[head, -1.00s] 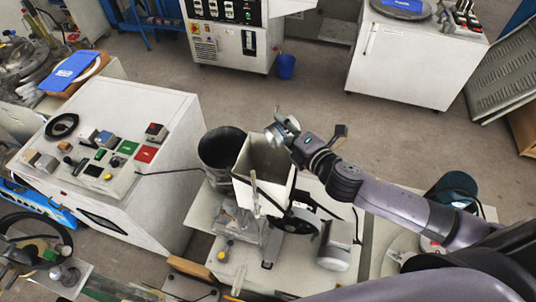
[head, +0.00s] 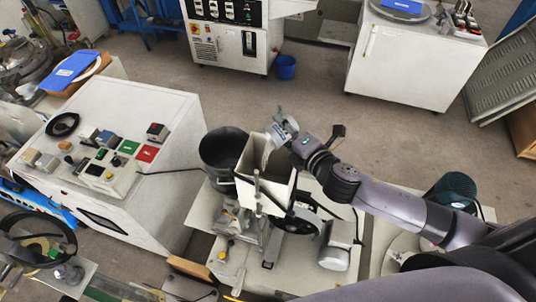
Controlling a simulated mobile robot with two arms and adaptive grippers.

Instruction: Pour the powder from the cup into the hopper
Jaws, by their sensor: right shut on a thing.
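The hopper (head: 258,188) is an open, pale box-shaped funnel on a machine at the middle of the head view. My right gripper (head: 289,128) is above the hopper's right rear rim, its arm coming in from the right. It is shut on a small pale cup (head: 278,134), which is tipped toward the hopper opening. The fingers partly hide the cup. I cannot clearly tell powder from the cup's pale surface. My left gripper is not in view.
A black bucket (head: 224,148) stands directly left of the hopper. A white control cabinet (head: 150,205) with buttons is farther left. A motor (head: 336,245) sits right of the hopper, below my right arm. Open floor lies behind.

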